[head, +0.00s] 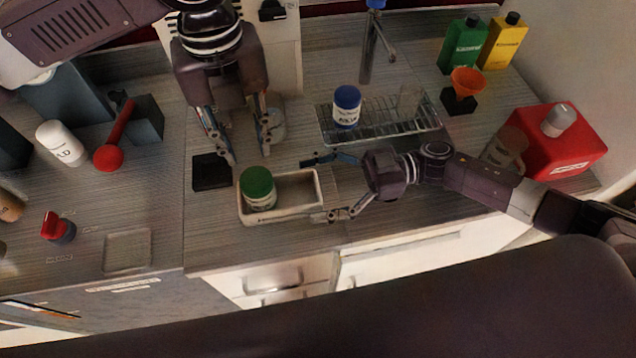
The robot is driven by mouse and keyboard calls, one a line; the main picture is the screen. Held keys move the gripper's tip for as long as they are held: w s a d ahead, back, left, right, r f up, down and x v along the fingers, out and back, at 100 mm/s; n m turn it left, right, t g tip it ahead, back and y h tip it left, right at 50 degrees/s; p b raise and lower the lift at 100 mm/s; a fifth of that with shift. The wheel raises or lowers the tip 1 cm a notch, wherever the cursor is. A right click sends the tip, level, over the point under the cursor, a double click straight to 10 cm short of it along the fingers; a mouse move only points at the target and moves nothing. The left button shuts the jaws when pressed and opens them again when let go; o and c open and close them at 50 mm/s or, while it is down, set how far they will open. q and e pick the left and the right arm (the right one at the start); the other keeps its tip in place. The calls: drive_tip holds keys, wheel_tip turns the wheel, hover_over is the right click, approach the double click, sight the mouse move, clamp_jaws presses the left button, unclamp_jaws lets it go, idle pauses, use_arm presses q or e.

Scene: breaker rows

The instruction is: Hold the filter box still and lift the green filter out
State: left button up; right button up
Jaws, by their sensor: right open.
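The filter box (287,211) is an open, pale, long box on the counter near its front edge. The green filter (258,187), a pale cylinder with a green top, stands upright in the box's left end and rises above the rim. My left gripper (249,160) points down behind and above the green filter, with its fingers spread and nothing between them. My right gripper (309,190) comes from the right with its fingers spread, one behind and one in front of the box's right end. I cannot tell whether either finger touches the box.
A black square pad (211,171) lies left of the box. A wire rack (385,122) with a blue-lidded jar (347,106) stands behind it, by the tap (369,50). A round metallic item (277,124) is partly hidden behind my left gripper. A red container (562,140) stands far right.

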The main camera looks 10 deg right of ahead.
sight(281, 201)
drive_tip(key=a, duration=0.7)
drive_tip(key=shift+f, duration=0.1)
drive_tip(key=shift+d, duration=0.1)
drive_tip(key=shift+c, duration=0.5)
